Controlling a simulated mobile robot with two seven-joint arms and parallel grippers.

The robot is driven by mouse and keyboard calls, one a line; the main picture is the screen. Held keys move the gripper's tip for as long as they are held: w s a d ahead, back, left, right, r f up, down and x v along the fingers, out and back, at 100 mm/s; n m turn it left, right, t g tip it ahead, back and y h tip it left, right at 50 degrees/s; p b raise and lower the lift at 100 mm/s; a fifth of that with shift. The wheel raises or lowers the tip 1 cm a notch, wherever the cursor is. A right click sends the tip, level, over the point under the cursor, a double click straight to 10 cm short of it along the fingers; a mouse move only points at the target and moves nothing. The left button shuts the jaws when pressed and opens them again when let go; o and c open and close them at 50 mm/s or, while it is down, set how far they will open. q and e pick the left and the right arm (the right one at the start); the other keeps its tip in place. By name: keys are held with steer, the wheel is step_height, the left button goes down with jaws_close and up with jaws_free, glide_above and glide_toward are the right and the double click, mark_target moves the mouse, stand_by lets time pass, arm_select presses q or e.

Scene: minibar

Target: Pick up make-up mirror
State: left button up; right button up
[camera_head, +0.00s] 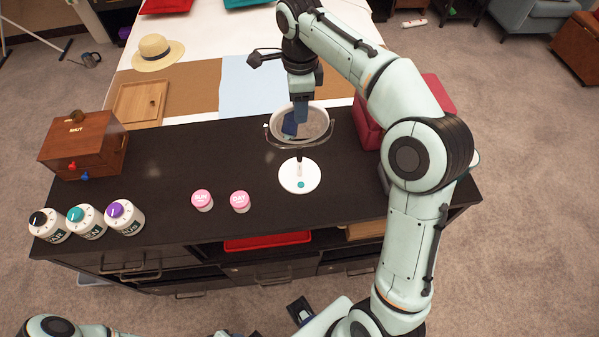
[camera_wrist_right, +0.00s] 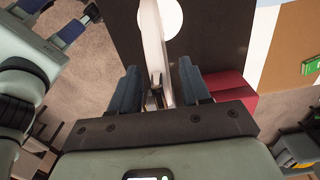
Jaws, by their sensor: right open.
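The make-up mirror (camera_head: 318,124) stands upright on the dark counter, with a round tilted disc in a thin frame and a white round base (camera_head: 299,177) bearing a teal dot. My right gripper (camera_head: 296,116) is at the disc from above. In the right wrist view the mirror (camera_wrist_right: 156,40) shows nearly edge-on between the two blue fingers of my right gripper (camera_wrist_right: 158,88), which are apart with gaps at both sides. My left gripper (camera_wrist_right: 54,20) shows at that view's upper left, fingers apart, away from the mirror.
The dark counter (camera_head: 165,190) holds a wooden box (camera_head: 83,145), several knobbed white jars (camera_head: 124,217) and two pink-lidded jars (camera_head: 202,200). A red object (camera_head: 368,125) stands right of the mirror, near my right arm.

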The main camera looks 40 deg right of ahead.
jaws_close()
steer(key=shift+r, duration=0.1)
stand_by(1.2)
